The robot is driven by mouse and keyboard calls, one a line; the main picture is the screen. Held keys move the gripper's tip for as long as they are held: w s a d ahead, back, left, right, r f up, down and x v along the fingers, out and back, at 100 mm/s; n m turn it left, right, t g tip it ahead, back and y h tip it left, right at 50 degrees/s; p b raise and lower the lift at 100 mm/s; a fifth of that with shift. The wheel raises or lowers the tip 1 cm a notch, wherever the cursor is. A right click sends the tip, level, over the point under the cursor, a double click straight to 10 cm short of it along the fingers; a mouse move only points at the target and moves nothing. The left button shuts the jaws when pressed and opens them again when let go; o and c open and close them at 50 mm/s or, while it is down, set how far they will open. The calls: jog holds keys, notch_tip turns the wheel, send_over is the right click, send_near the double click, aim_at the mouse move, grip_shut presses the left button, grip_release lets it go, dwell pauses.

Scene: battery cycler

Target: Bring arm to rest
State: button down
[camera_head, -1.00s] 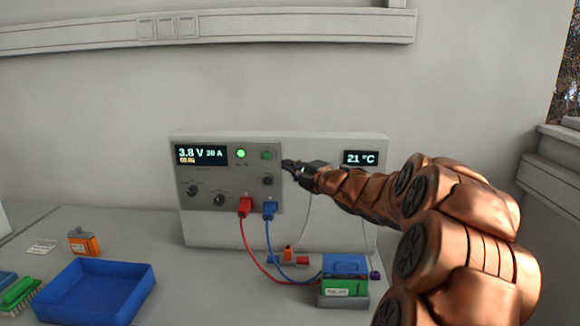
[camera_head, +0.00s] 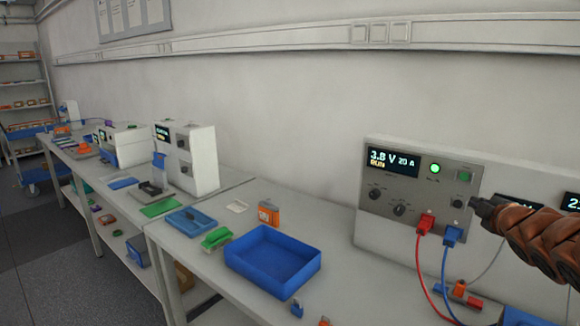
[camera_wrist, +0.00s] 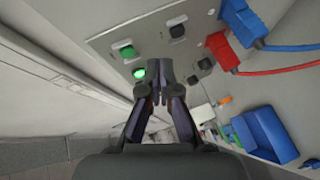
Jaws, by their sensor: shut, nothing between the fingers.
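The battery cycler (camera_head: 405,205) stands at the right of the head view. Its display (camera_head: 393,161) reads 3.8 V 20 A, with a small yellow line below. Its round lamp (camera_head: 435,168) glows green; the lit lamp also shows in the wrist view (camera_wrist: 139,73). A red plug (camera_head: 426,224) and a blue plug (camera_head: 452,235) sit in its front. My gripper (camera_head: 477,205) is shut and empty, in front of the panel's right edge near the lower black button (camera_head: 458,203). In the wrist view its closed fingers (camera_wrist: 159,70) overlap the panel; I cannot tell whether they touch it.
A blue tray (camera_head: 272,262) lies on the bench left of the cycler, with an orange pack (camera_head: 268,213) behind it. Green and blue items lie farther left, beside another white instrument (camera_head: 190,155). Red and blue cables hang in front of the cycler. The floor at left is clear.

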jog(key=s+a+f+m+g, duration=0.5)
jog(key=s+a+f, duration=0.2)
jog(key=s+a, duration=0.15)
jog(key=s+a+f+m+g, duration=0.5)
jog(key=s+a+f, duration=0.2)
jog(key=s, duration=0.3)
jog(key=s+a+f+m+g+y, duration=0.1)
jog(key=s+a+g, duration=0.1)
jog(key=s+a, duration=0.2)
jog(key=s+a+f+m+g, duration=0.1)
jog(key=s+a, duration=0.3)
jog(key=s, duration=0.6)
jog(key=s+a+f+g+y, duration=0.1)
jog(key=s+a+f+g, duration=0.1)
jog(key=s+a+g, duration=0.2)
jog(key=s, duration=0.3)
jog(key=shift+s+a+f+m+y, duration=0.3)
jog(key=shift+s+a+f+m, duration=0.05)
jog(key=shift+s+a+m, duration=0.05)
dwell(2.5)
